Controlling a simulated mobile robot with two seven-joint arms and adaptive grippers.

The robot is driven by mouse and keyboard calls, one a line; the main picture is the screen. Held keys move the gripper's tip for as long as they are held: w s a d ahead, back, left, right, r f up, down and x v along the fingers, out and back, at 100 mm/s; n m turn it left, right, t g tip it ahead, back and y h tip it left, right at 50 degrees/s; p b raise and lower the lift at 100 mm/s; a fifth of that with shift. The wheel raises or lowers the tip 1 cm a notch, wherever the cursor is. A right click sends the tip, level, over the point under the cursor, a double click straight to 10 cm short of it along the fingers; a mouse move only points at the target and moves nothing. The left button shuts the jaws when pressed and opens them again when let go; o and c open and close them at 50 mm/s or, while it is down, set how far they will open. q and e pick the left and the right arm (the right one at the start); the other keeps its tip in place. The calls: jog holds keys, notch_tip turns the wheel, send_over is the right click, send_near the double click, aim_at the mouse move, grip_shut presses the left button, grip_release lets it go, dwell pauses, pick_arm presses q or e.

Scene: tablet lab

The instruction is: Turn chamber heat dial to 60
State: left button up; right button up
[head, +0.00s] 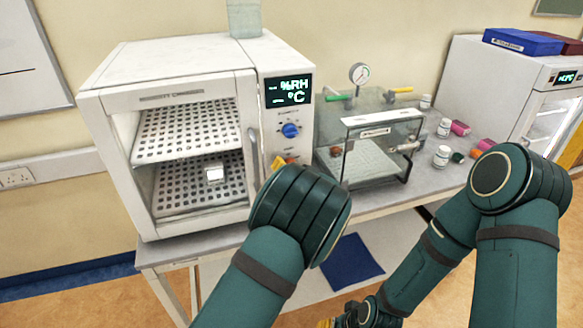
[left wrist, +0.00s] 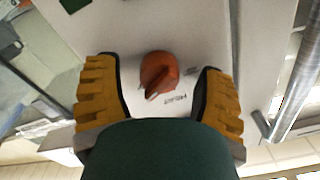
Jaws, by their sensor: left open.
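The white chamber (head: 165,58) stands on the bench with a green-lit display (head: 288,90) reading %RH and °C. A blue dial (head: 290,130) sits on its front panel below the display. My right gripper (head: 338,321) is low at the bottom edge, partly cut off.
A clear vacuum box (head: 370,155) with a gauge (head: 359,74) stands close to the right. Several small bottles (head: 441,156) and a white cabinet (head: 490,80) are farther right.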

pick_arm(q)
jog(key=shift+s, duration=0.1)
jog(key=v, duration=1.2)
jog(key=s+a+f+n+g+h+b, duration=0.15)
jog(key=a+f+g, duration=0.3)
jog(key=f, duration=0.65)
jog(key=s+a+f+g+h+b, duration=0.25)
jog(key=a+f, duration=0.35)
jog(key=f, duration=0.4)
jog(key=s+a+f+n+g+h+b, duration=0.1)
jog(key=s+f+g, duration=0.3)
jog(key=s, duration=0.6)
jog(key=s+a+f+n+g+h+b, duration=0.2)
jog(key=s+f+g+h, duration=0.2)
jog(key=s, duration=0.7)
notch_tip(320, 180, down, 3)
jog(key=shift+a+r+h, duration=0.15)
jog(key=shift+r+h, duration=0.1)
jog(key=shift+h, duration=0.05)
